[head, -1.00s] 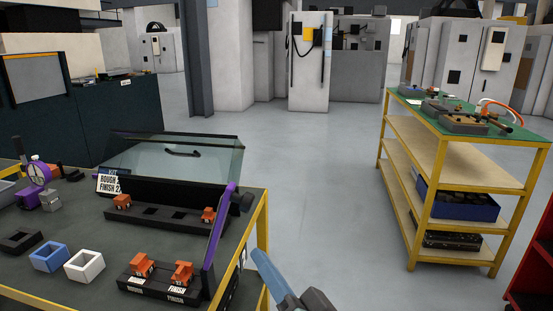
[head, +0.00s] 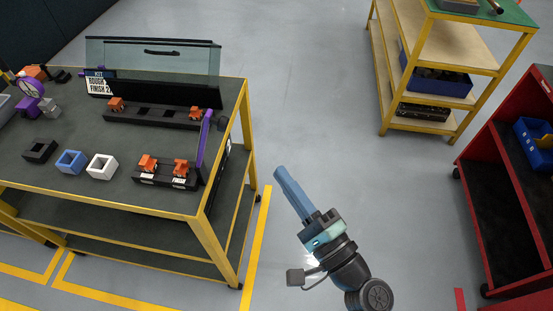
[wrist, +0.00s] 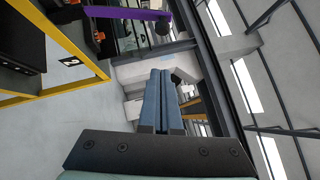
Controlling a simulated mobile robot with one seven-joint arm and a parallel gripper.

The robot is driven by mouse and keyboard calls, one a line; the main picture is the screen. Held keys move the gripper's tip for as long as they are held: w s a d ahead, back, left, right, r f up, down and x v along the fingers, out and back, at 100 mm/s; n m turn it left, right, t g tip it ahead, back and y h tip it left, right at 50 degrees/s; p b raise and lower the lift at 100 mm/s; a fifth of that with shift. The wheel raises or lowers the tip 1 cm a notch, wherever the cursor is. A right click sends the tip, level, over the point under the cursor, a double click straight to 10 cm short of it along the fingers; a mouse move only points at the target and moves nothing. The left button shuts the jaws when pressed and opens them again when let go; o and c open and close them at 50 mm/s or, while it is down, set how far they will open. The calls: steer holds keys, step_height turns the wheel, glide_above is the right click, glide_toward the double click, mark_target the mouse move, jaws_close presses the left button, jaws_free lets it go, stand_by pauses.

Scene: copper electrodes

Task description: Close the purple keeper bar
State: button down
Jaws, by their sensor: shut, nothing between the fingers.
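The purple keeper bar (head: 203,142) stands raised, slightly tilted, at the right end of the black block with two orange electrodes (head: 165,171), near the table's right edge. A dark knob is at its upper end. In the wrist view the purple bar (wrist: 128,13) crosses the top of the picture, with its dark round knob beside it. My gripper (head: 279,172) is shut and empty, its blue fingers together, out over the floor to the right of the table and apart from the bar. The wrist view shows the shut fingers (wrist: 161,75) pointing away.
A glass-lidded rack (head: 152,115) with orange electrodes stands behind the block. Black, blue (head: 71,161) and white (head: 102,166) hollow blocks sit to the left. A red cart (head: 500,190) and a yellow shelf (head: 450,75) stand right; the floor between is clear.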

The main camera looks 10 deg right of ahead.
steer(key=w+a+r+p, duration=0.3)
steer(key=w+a, duration=0.4)
steer(key=w, duration=0.1)
steer(key=shift+w, duration=0.15)
steer(key=shift+r, duration=0.1)
